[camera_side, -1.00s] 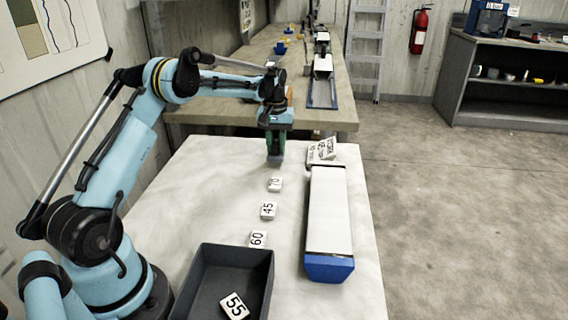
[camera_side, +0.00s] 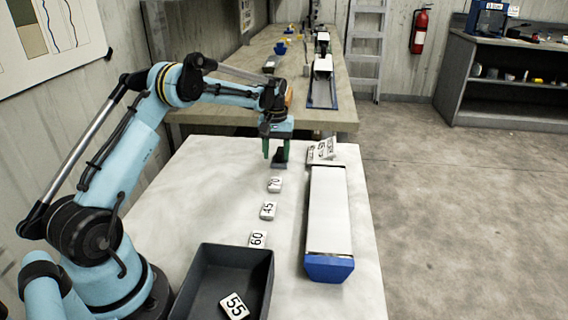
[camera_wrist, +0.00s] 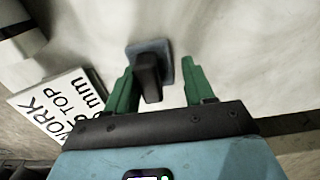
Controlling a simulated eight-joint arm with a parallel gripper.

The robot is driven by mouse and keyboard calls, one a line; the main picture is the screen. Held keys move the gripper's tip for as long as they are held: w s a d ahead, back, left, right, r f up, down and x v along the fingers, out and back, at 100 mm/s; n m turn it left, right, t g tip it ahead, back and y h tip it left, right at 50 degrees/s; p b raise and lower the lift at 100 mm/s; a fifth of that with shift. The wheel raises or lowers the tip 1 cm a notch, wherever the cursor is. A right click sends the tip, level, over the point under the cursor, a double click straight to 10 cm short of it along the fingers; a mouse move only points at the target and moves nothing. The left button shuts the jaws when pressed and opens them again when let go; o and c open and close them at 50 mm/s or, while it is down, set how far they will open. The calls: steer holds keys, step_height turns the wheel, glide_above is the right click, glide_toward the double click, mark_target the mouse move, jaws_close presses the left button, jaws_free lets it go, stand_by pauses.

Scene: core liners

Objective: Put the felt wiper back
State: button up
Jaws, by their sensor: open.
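The felt wiper (camera_side: 279,162) has a flat grey pad and an upright dark handle. It appears to rest on the white tabletop near its far end. In the wrist view the wiper (camera_wrist: 150,75) lies between the green fingers, its handle nearer the left finger. My gripper (camera_side: 276,152) is directly above it, fingers spread.
A long white core liner (camera_side: 327,212) with a blue end lies on the right. Numbered tiles, including 45 (camera_side: 268,210) and 60 (camera_side: 257,239), form a row left of it. A dark tray (camera_side: 190,278) holds tile 55 (camera_side: 234,306). A lettered sign (camera_wrist: 62,108) stands beside my gripper.

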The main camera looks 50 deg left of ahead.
step_height(320, 180, up, 12)
steer(key=f, duration=0.1)
steer(key=s+d+r+m+t, duration=0.2)
steer(key=d+r, duration=0.4)
steer(key=d, duration=0.1)
steer(key=s+d+r+m+t, duration=0.2)
steer(key=s+d+m, duration=0.1)
steer(key=s+d, duration=0.35)
steer(key=s+d+f+m+t, duration=0.1)
steer(key=s+d+f+m, duration=0.1)
steer(key=s, duration=0.4)
steer(key=s+d+f+m+t, duration=0.2)
steer(key=s+d+f, duration=0.2)
steer(key=s+d, duration=0.1)
steer(key=shift+s+d+f, duration=0.35)
steer(key=shift+s+d, duration=0.05)
steer(key=shift+d, duration=0.5)
